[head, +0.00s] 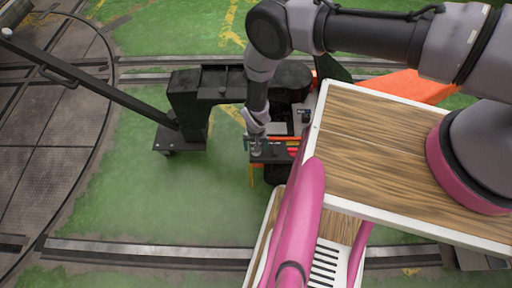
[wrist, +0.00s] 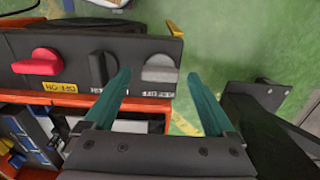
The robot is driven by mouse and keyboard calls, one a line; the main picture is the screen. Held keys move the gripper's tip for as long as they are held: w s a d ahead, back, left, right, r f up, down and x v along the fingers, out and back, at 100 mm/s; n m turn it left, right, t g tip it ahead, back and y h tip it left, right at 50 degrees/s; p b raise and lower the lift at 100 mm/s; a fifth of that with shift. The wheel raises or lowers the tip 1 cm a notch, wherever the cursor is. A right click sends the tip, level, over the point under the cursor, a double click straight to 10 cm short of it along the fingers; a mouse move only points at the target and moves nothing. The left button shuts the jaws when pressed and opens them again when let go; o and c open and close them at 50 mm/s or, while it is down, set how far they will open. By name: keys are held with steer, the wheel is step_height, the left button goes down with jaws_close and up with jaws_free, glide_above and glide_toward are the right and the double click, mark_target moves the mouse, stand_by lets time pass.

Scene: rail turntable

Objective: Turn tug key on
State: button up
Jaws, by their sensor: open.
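A dark control panel (wrist: 75,60) fills the upper left of the wrist view, with three knobs in a row. They are a red knob (wrist: 38,62), a black knob (wrist: 102,68) and a light grey knob (wrist: 160,69). In the picture the grey knob lies between the fingertips; contact is not clear. In the head view my gripper (head: 256,146) is at the panel, which is mostly hidden.
Below the panel is an orange-framed bay (wrist: 30,125) with blue and grey parts. A black coupling arm (head: 205,95) and a long dark bar (head: 90,80) lie to the left, by the turntable plates (head: 40,130). Green floor (head: 150,215) is open in front.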

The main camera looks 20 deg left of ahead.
step_height(320, 180, up, 10)
stand_by(0.4)
stand_by(0.3)
